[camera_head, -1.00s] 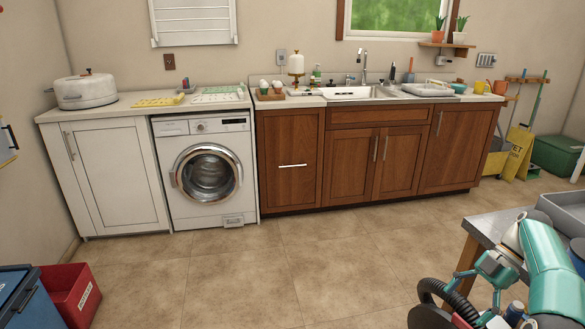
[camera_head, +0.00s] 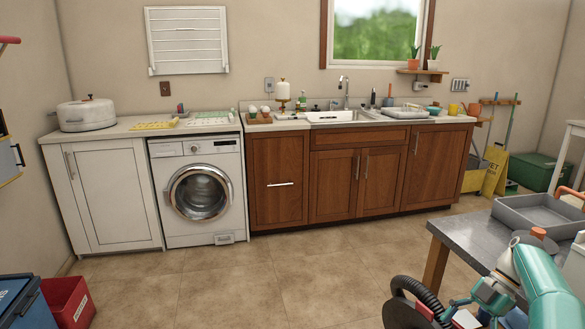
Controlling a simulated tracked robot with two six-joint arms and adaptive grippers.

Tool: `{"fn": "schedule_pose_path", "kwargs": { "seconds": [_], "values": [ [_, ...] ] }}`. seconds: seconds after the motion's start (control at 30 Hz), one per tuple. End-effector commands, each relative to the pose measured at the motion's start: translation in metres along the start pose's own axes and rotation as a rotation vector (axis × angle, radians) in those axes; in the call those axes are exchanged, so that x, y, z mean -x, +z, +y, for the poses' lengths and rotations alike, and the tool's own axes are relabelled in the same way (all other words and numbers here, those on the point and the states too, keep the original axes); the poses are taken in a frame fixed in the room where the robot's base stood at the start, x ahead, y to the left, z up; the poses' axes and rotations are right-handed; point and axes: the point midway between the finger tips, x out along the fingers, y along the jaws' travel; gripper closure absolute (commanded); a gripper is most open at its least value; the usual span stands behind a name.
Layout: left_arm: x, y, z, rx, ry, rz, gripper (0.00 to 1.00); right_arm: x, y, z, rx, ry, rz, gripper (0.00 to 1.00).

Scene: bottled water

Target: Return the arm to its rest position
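Part of my teal and white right arm shows at the lower right of the head view, in front of the grey table (camera_head: 463,240). Its gripper fingers cannot be made out in the frame, so I cannot see whether it holds anything. My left arm and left gripper are not in view. No water bottle can be clearly made out.
A grey tray (camera_head: 530,222) rests on the table at right. A white washing machine (camera_head: 200,225) and wooden cabinets (camera_head: 280,195) line the back wall. A red bin (camera_head: 68,303) and a blue bin (camera_head: 20,303) stand at lower left. The tiled floor between is clear.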

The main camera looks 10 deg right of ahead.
Motion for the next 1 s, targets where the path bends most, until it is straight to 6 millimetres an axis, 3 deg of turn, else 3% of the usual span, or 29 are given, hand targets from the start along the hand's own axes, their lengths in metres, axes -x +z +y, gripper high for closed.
{"fn": "schedule_pose_path", "kwargs": {
  "seconds": [0.07,0.27,0.57,0.67,0.8,1.0],
  "values": [
    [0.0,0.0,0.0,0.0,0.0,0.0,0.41,-0.003,-0.001,0.003,-0.003,-0.003,0.001,0.12],
    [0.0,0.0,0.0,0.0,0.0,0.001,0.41,-0.041,0.006,0.026,-0.134,-0.005,-0.016,0.12],
    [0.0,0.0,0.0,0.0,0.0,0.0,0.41,-0.118,0.013,0.057,-0.397,0.003,-0.059,0.12],
    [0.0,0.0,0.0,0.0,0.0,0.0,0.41,-0.156,0.014,0.065,-0.518,0.01,-0.083,0.12],
    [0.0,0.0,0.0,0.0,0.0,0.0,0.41,-0.23,0.008,0.068,-0.746,0.029,-0.131,0.12],
    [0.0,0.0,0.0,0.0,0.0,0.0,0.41,-0.342,-0.018,0.041,-1.108,0.108,-0.206,0.12]
  ]
}}
